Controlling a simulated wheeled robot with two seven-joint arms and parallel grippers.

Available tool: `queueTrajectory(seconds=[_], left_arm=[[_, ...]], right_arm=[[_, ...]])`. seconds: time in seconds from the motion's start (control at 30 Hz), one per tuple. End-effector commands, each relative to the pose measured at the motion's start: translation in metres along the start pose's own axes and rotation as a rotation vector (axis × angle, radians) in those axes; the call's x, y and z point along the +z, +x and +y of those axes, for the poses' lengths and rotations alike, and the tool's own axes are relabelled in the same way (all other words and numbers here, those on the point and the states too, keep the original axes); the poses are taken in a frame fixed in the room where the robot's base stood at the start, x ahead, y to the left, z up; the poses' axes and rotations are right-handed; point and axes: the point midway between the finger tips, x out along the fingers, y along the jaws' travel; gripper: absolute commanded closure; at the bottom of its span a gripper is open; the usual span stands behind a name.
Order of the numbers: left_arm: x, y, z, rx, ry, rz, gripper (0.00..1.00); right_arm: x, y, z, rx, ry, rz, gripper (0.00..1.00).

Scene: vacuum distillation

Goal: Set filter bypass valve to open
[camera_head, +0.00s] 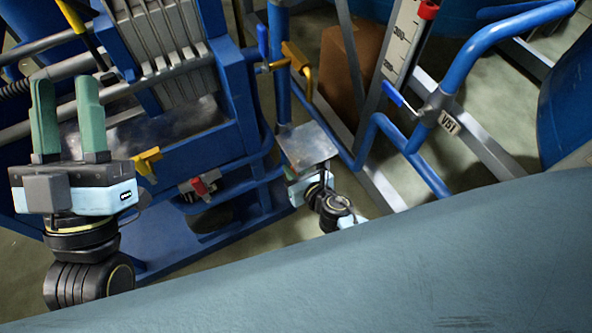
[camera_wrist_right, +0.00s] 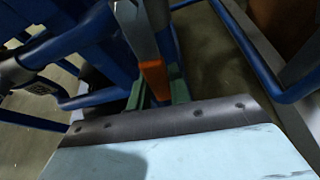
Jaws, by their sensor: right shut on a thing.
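My right gripper (camera_wrist_right: 157,88) is shut on an orange-ended lever (camera_wrist_right: 154,78) with a grey upper part, seen between its green fingers in the right wrist view. In the head view the right gripper (camera_head: 298,188) is low in the middle, and its fingers are hidden by a grey metal plate (camera_head: 308,146). No label marks the lever as the filter bypass valve, and its open or shut position cannot be told. My left gripper (camera_head: 66,112) points up at the left, its green fingers apart and empty.
Other valves have a yellow handle (camera_head: 147,161), a red handle (camera_head: 200,186), a blue lever (camera_head: 263,41) and a yellow-orange lever (camera_head: 296,58). A blue lever (camera_head: 396,96) sits near a V61 tag (camera_head: 449,122). Blue pipes and frame bars crowd the right gripper.

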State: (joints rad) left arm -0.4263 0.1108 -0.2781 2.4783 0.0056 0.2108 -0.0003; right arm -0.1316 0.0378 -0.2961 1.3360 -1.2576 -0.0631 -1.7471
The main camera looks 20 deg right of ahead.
Motion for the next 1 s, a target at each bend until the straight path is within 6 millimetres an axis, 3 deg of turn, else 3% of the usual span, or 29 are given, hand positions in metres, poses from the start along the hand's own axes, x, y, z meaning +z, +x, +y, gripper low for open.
queueTrajectory(seconds=[0.7, 0.73, 0.87, 1.0], left_arm=[[-0.0001, -0.0025, 0.0007, 0.001, -0.003, 0.017, 0.64], [0.0, -0.0026, 0.0007, 0.001, -0.003, 0.017, 0.64], [0.0003, -0.0027, 0.0008, 0.001, -0.003, 0.016, 0.64], [0.0005, -0.0028, 0.0008, 0.001, -0.002, 0.015, 0.64]], right_arm=[[0.0006, 0.0008, -0.0049, -0.025, -0.07, 0.0, 1.0], [0.0006, 0.0008, -0.0049, -0.025, -0.069, 0.0, 0.76], [0.0005, 0.0008, -0.0047, -0.025, -0.069, 0.0, 0.59], [0.0005, 0.0007, -0.0045, -0.025, -0.068, 0.0, 0.58]])
